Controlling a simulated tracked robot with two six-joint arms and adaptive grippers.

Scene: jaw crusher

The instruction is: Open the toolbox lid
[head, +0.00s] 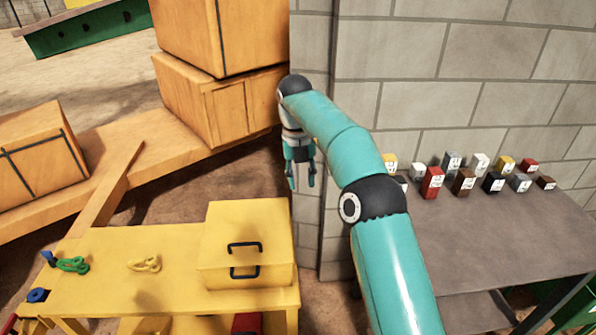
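The toolbox (222,251) is a yellow box on the right end of a yellow workbench (105,247). Its lid (250,217) looks closed. Two black handles show, an upper one (245,246) and a lower one (245,271) just below it. My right gripper (301,184) hangs with its fingers pointing down, above and to the right of the toolbox in the picture and apart from it. Its two fingers are spread with a gap between them, and nothing is held. My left gripper is not in view.
Shackle-like green (72,265) and yellow (146,264) pieces lie on the bench's left part. Large wooden crates (215,100) stand behind. A block wall (450,90) is close to my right arm. A grey table (490,240) with several small labelled blocks stands right.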

